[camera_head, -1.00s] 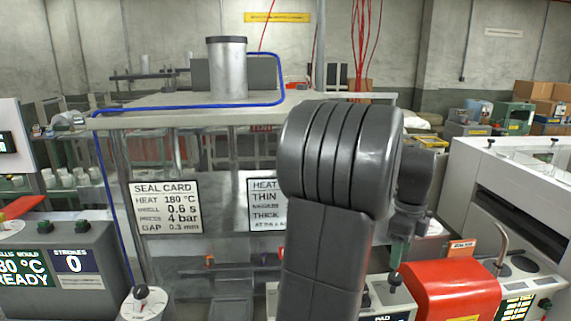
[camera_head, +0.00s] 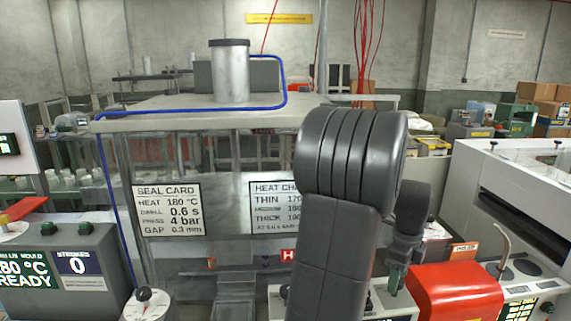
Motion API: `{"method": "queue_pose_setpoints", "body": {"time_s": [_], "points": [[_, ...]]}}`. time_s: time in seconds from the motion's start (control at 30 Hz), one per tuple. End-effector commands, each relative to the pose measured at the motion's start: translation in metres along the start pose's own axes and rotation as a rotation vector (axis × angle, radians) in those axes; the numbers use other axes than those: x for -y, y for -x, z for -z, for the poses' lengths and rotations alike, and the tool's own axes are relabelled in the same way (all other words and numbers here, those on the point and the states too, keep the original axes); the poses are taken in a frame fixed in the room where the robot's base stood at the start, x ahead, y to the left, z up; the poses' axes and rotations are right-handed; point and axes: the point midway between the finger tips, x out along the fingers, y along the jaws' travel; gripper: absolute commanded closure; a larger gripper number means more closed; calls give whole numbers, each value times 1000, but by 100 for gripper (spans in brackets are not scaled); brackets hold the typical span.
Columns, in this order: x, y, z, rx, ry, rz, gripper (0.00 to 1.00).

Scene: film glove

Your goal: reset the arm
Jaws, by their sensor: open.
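My own dark grey arm fills the middle of the head view, with its thick ribbed elbow in front of the press. Behind its right side my wrist hangs down, and my gripper (camera_head: 395,284) shows small at its lower end, partly hidden behind the arm. It is open, and I see nothing held in it. It is over the bench between the press and the red box (camera_head: 455,292); I cannot tell how high it is.
The press frame (camera_head: 170,118) with its cylinder (camera_head: 230,72) and seal card (camera_head: 169,210) stands behind my arm. A control box (camera_head: 65,262) and a knobbed post (camera_head: 146,305) are at left. A white machine (camera_head: 520,200) stands at right.

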Motion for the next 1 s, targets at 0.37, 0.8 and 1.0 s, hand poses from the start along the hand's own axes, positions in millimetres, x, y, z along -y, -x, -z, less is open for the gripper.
{"method": "queue_pose_setpoints", "body": {"time_s": [0.37, 0.8, 1.0], "points": [[1, 63, 0, 1, -6, 5, 46], [-1, 118, 0, -1, -7, -5, 46], [-1, 78, 0, -1, -6, -5, 46]]}}
